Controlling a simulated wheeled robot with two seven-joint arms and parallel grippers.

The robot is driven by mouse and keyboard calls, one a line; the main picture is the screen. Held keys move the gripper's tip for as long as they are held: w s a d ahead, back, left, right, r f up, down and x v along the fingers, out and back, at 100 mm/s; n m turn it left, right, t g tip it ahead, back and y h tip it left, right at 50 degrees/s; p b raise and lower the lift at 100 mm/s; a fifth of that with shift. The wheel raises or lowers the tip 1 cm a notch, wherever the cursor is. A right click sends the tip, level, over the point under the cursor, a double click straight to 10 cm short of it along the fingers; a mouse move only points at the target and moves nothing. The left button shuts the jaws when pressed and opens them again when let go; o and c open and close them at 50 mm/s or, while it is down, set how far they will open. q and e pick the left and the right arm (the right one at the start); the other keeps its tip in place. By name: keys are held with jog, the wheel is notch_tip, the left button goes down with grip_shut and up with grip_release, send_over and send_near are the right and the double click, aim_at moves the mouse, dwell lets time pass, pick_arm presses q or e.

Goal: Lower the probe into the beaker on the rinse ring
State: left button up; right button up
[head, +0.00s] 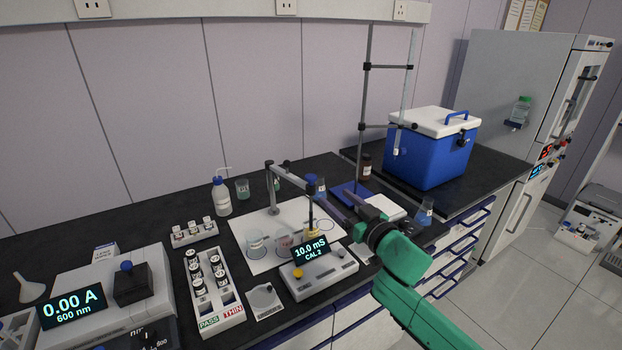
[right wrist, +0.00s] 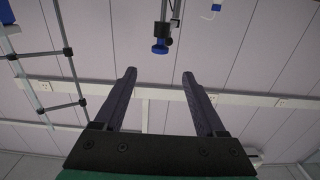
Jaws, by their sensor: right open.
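The probe (head: 310,212) hangs upright from the arm of a grey stand (head: 272,190) over the white mat (head: 238,222). Its lower end is around a small amber-looking area behind the meter; I cannot tell whether it is inside a vessel. A clear beaker (head: 255,242) and a pinkish beaker (head: 284,244) stand on the mat to the left. Ring labels are too small to read. My right gripper (head: 341,199) is open and empty, just right of the probe. In the right wrist view, a blue knob (right wrist: 160,47) shows beyond the open fingers (right wrist: 158,75).
The meter (head: 318,272) reading 10.0 mS, CAL 2 stands in front of the mat. A vial rack (head: 230,312) is left of it. A blue cooler (head: 430,157), a tall metal frame (head: 366,95) and a dark bottle (head: 365,167) stand at the back right. A wash bottle (head: 221,197) stands behind the mat.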

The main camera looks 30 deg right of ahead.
aim_at(314, 180)
jog(key=w+p, duration=0.2)
jog(key=w, duration=1.1)
jog(key=shift+w+d, duration=0.1)
jog(key=shift+w, duration=0.2)
jog(key=shift+s, duration=0.1)
grip_shut()
dwell(0.5)
